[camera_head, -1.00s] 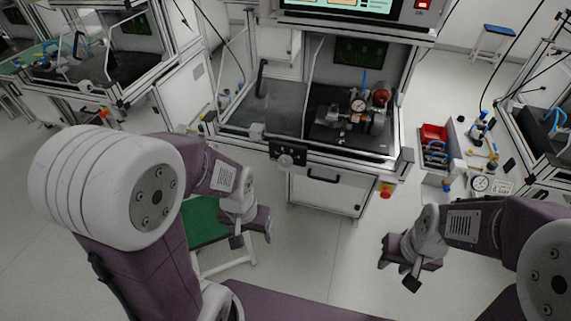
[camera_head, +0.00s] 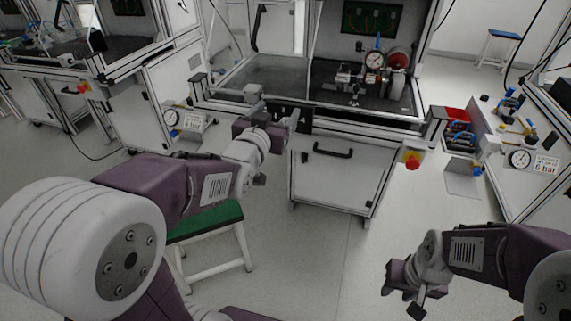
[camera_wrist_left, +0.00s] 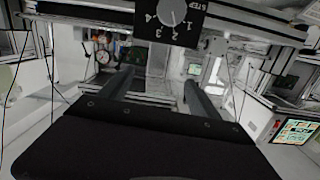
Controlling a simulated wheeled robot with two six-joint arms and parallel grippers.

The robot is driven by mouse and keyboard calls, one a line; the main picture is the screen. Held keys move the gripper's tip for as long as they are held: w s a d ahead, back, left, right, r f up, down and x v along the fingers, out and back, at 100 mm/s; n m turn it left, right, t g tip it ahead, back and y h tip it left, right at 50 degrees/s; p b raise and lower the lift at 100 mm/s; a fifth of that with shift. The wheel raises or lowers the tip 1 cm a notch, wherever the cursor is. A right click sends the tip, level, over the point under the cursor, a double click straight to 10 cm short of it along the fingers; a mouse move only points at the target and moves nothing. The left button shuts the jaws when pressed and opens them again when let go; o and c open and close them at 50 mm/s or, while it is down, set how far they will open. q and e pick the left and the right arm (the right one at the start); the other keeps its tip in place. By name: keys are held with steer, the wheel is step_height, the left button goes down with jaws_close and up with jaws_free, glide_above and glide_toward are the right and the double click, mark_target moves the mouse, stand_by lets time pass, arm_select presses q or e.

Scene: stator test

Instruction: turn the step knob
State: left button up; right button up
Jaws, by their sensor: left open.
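The step knob (camera_wrist_left: 172,12) is a grey dial on a black panel at the top of the left wrist view. White numerals and the word STEP are printed around it, tilted. I cannot read its setting for sure. In the head view the black panel (camera_head: 297,113) is on the bench front, partly covered by my left gripper (camera_head: 287,131). The left gripper is open. Its two fingers show apart in the left wrist view (camera_wrist_left: 158,88), with the knob beyond them and nothing between them. My right gripper (camera_head: 403,290) hangs low at the right, away from the bench.
The bench holds a fixture with a dial gauge (camera_head: 374,60). A red emergency button (camera_head: 413,160) is on the bench front's right. A green-topped stool (camera_head: 207,222) stands below my left arm. A red bin (camera_head: 457,117) is at the right. The floor between the arms is clear.

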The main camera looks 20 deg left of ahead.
arm_select(q)
step_height(320, 180, down, 11)
steer(key=b, duration=1)
steer(key=w+b, duration=0.2)
steer(key=w, duration=0.7)
steer(key=shift+t, duration=0.4)
steer(key=shift+s, duration=0.1)
steer(key=c, duration=1.4)
arm_select(e)
step_height(320, 180, down, 16)
steer(key=shift+f, duration=0.25)
arm_select(q)
steer(key=m+b, duration=0.2)
steer(key=m, duration=0.6)
steer(key=shift+f+m, duration=0.1)
steer(key=shift+m, duration=0.3)
arm_select(e)
step_height(320, 180, down, 2)
steer(key=shift+f, duration=0.15)
